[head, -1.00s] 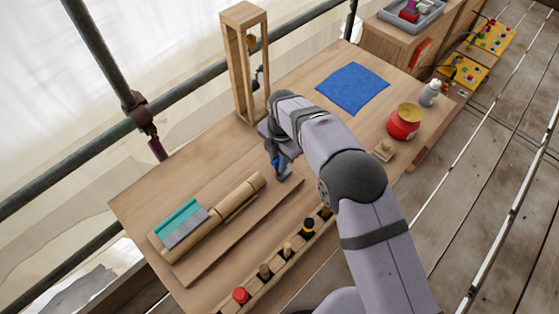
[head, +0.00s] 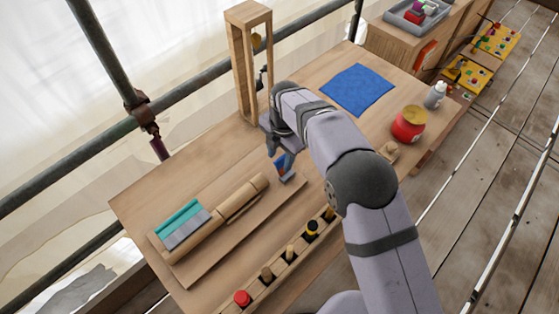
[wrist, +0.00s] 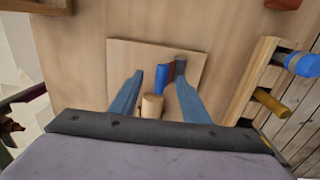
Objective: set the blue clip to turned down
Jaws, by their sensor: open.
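The blue clip (head: 281,162) stands at the far right end of the wooden board (head: 222,238), on a small grey base, with a reddish-brown part beside it. Its blue part looks tilted up off the board; its exact angle is hard to tell. In the wrist view the blue clip (wrist: 162,78) appears between the two blue-grey fingers, nearer the right one. My gripper (wrist: 160,80) is open and holds nothing. In the head view my gripper (head: 271,146) is just above and left of the clip, partly hidden by my arm.
A wooden roller (head: 225,212) and a teal-and-grey piece (head: 184,224) lie on the board. A rack with several pegs (head: 289,252) runs along the front. A wooden frame (head: 243,70) stands behind. A blue cloth (head: 358,90) and red jar (head: 408,125) are farther right.

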